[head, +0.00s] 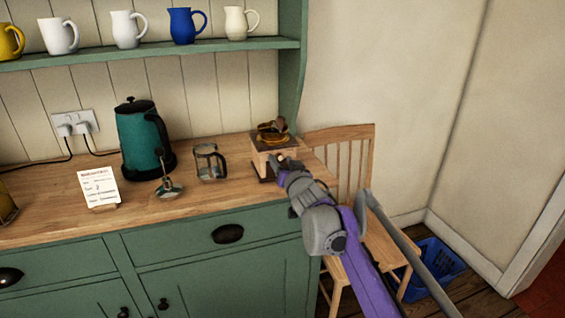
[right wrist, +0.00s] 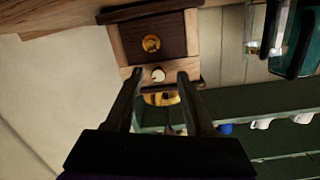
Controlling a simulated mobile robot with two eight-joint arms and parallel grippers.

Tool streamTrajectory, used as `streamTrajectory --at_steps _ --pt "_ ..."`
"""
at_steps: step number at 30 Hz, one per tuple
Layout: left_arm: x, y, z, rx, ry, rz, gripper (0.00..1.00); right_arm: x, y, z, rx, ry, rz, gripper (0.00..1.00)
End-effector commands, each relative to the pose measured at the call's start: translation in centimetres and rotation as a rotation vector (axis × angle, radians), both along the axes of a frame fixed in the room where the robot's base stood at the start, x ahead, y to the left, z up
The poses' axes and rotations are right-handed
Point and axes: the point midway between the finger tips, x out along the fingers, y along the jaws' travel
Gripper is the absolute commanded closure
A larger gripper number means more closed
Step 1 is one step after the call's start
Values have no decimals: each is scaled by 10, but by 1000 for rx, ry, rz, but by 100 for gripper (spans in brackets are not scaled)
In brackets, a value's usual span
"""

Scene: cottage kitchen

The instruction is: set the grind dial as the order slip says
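The coffee grinder (head: 268,152), a wooden box with a brass bowl on top, stands at the right end of the counter. In the right wrist view it appears upside down, with a dark front panel (right wrist: 172,38), a brass knob (right wrist: 151,43) and a small cream dial (right wrist: 158,74). My right gripper (right wrist: 159,76) is open, its fingers on either side of the dial with gaps visible; in the head view it (head: 279,163) is at the grinder's front. The order slip (head: 98,187) stands on the counter at left; its writing is too small to read surely. My left gripper is out of view.
A teal kettle (head: 139,140), a glass press jug (head: 208,163) and a plunger lid (head: 168,189) stand left of the grinder. A wooden chair (head: 352,160) and blue crate (head: 435,268) are at right. Jugs line the shelf (head: 150,50) above.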

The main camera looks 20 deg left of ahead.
Motion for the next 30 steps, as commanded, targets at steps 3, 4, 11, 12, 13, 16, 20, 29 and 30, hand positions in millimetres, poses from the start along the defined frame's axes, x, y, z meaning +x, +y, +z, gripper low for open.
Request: streamTrajectory --at_steps 3,4,11,12,13,16,20,29,30 --pt "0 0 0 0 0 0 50 0 0 0 0 0 0 45" --pt "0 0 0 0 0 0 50 0 0 0 0 0 0 45" --pt "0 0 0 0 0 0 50 -3 -3 0 -1 0 -1 45" --pt "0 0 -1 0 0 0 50 -6 -5 1 0 0 -1 45" --pt "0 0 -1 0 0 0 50 -9 -6 1 0 0 -1 45" --pt "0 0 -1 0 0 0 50 -21 -14 2 -1 0 -1 45" --pt "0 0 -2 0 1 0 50 -41 -27 4 -1 0 -1 45" --pt "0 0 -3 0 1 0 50 -80 -52 7 -1 0 -1 45" --pt "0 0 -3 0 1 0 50 -83 -54 8 -1 0 -1 45"
